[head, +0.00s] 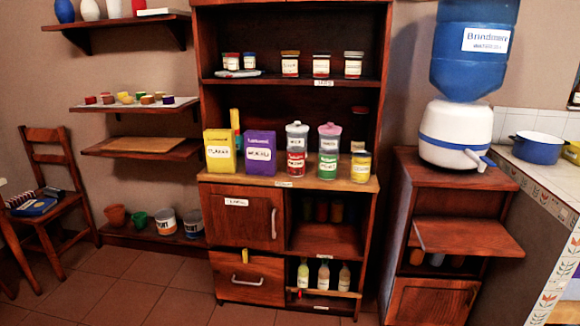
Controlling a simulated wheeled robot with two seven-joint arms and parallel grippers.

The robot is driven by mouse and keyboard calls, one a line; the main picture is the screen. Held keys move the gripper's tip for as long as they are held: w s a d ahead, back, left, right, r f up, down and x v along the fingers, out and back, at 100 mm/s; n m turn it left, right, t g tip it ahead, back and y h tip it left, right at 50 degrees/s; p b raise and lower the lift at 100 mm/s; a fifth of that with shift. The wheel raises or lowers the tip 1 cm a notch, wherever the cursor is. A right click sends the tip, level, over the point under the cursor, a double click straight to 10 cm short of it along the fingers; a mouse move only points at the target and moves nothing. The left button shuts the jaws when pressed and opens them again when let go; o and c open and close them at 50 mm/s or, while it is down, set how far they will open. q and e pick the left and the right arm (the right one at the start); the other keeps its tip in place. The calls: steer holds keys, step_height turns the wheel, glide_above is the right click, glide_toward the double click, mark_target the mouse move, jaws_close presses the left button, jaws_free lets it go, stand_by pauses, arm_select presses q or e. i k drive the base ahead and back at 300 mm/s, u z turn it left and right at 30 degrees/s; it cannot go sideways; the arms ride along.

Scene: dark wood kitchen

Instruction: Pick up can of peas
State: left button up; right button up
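Several labelled cans and packages stand on the counter shelf of the dark wood cabinet. A green can (328,167) stands there with a pink-lidded clear jar (329,137) directly above it. To its left is a red can (296,164) with a grey-lidded jar (297,136) above it. To its right is a yellow can (361,167). The labels are too small to read, so I cannot tell for sure which can holds peas. Neither of my grippers is in view.
A yellow box (220,153) and a purple box (260,153) stand left of the cans. A low cabinet (440,215) with an open flap and a water dispenser (456,133) stands to the right. A chair (50,190) is at far left. Tiled floor in front is clear.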

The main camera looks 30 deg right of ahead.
mark_target(327, 157)
steer(key=u, duration=0.45)
steer(key=i, duration=1.2)
steer(key=z, duration=0.3)
steer(key=i, duration=0.95)
steer(key=z, duration=1)
